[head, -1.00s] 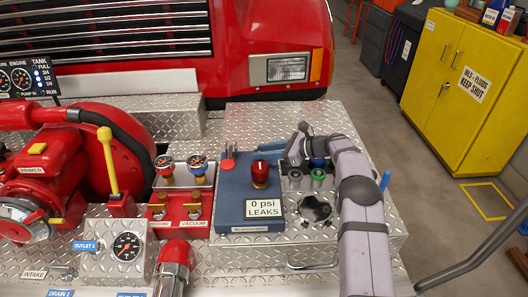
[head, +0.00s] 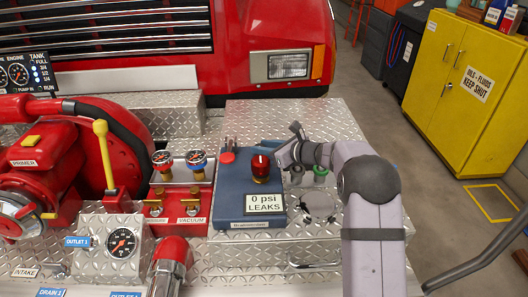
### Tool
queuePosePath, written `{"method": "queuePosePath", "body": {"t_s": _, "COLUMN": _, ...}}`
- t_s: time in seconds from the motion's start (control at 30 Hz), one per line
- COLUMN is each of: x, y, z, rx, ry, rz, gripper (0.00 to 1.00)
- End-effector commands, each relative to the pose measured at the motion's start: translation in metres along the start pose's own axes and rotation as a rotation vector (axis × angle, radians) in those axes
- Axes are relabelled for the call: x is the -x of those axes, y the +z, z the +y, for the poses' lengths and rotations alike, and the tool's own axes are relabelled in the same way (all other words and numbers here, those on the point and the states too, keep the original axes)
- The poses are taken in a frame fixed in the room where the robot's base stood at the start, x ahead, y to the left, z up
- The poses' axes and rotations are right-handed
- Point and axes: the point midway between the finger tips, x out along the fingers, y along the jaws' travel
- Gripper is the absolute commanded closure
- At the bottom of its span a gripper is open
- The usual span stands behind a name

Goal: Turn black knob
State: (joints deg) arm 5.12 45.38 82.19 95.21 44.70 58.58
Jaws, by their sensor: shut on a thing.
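I cannot make out a black knob for certain. A dark grey knob (head: 296,176) and a green knob (head: 320,171) stand on the metal deck, partly covered by my arm. A red knob (head: 261,167) stands on a blue box (head: 235,190) to their left. My gripper (head: 285,155) is just right of the red knob, over the deck beyond the grey knob. My wrist hides part of the grip.
The blue box bears a "0 psi LEAKS" label (head: 265,203). Two gauges (head: 180,161) and brass valves (head: 173,202) stand left. The red truck front (head: 270,35) rises behind. The deck's far right is clear.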

Motion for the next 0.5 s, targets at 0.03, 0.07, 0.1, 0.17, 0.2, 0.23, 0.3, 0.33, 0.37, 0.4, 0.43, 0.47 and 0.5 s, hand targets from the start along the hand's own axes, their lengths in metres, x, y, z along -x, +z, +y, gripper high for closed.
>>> {"method": "queuePosePath", "body": {"t_s": 0.03, "x": 0.0004, "y": 0.0034, "z": -0.0002, "rx": 0.000, "ry": -0.004, "rz": -0.005, "gripper": 0.94}}
{"method": "queuePosePath", "body": {"t_s": 0.07, "x": 0.0005, "y": 0.0036, "z": -0.0003, "rx": 0.000, "ry": -0.004, "rz": -0.005, "gripper": 0.94}}
{"method": "queuePosePath", "body": {"t_s": 0.1, "x": 0.0006, "y": 0.0037, "z": -0.0004, "rx": -0.001, "ry": -0.004, "rz": -0.005, "gripper": 0.94}}
{"method": "queuePosePath", "body": {"t_s": 0.17, "x": 0.0006, "y": 0.0037, "z": -0.0004, "rx": -0.001, "ry": -0.003, "rz": -0.005, "gripper": 0.94}}
{"method": "queuePosePath", "body": {"t_s": 0.2, "x": 0.0006, "y": 0.0037, "z": -0.0004, "rx": -0.001, "ry": -0.003, "rz": -0.005, "gripper": 0.94}}
{"method": "queuePosePath", "body": {"t_s": 0.23, "x": 0.0007, "y": 0.0037, "z": -0.0004, "rx": -0.001, "ry": -0.003, "rz": -0.005, "gripper": 0.94}}
{"method": "queuePosePath", "body": {"t_s": 0.3, "x": 0.0007, "y": 0.0036, "z": -0.0005, "rx": -0.001, "ry": -0.003, "rz": -0.005, "gripper": 0.66}}
{"method": "queuePosePath", "body": {"t_s": 0.33, "x": 0.0007, "y": 0.0035, "z": -0.0005, "rx": -0.001, "ry": -0.003, "rz": -0.005, "gripper": 0.59}}
{"method": "queuePosePath", "body": {"t_s": 0.37, "x": 0.0007, "y": 0.0032, "z": -0.0004, "rx": -0.001, "ry": -0.003, "rz": -0.005, "gripper": 0.53}}
{"method": "queuePosePath", "body": {"t_s": 0.4, "x": 0.0006, "y": 0.0028, "z": -0.0004, "rx": -0.001, "ry": -0.002, "rz": -0.004, "gripper": 0.53}}
{"method": "queuePosePath", "body": {"t_s": 0.43, "x": 0.0006, "y": 0.0025, "z": -0.0003, "rx": -0.001, "ry": -0.002, "rz": -0.003, "gripper": 0.53}}
{"method": "queuePosePath", "body": {"t_s": 0.47, "x": 0.0005, "y": 0.0023, "z": -0.0003, "rx": -0.002, "ry": -0.002, "rz": -0.003, "gripper": 0.53}}
{"method": "queuePosePath", "body": {"t_s": 0.5, "x": 0.0005, "y": 0.0019, "z": -0.0003, "rx": -0.002, "ry": -0.002, "rz": -0.003, "gripper": 0.53}}
